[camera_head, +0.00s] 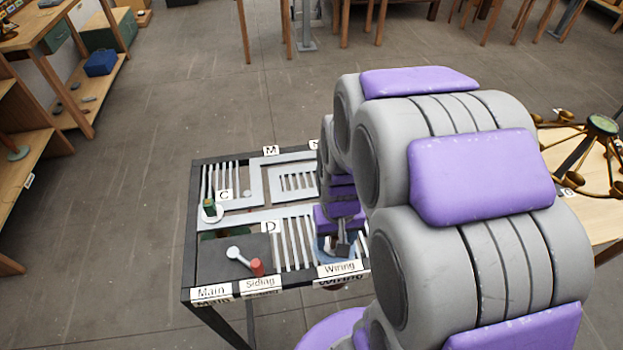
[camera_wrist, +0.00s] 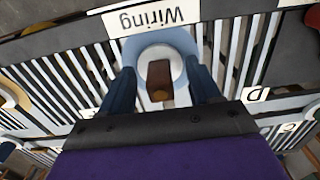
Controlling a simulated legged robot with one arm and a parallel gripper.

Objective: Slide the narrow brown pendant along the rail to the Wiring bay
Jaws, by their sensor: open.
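The narrow brown pendant (camera_wrist: 160,75) shows in the wrist view, in the middle of a white round plate with a pale blue surround (camera_wrist: 157,43). The Wiring label (camera_wrist: 150,17) is right beside this plate, upside down in that view. My gripper (camera_wrist: 162,71) is open, with one dark blue finger on each side of the pendant; I cannot tell whether either touches it. In the head view, my gripper (camera_head: 342,248) is low over the slotted table, just behind the Wiring label (camera_head: 339,268). The pendant is hidden there behind my arm.
The dark table (camera_head: 192,245) carries pale rails (camera_head: 265,215). A green piece (camera_head: 209,206) stands on a white disc near label C. A white-knobbed lever (camera_head: 238,256) and a red cylinder (camera_head: 257,267) are near the Siding label (camera_head: 257,283). My arm hides the table's right side.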

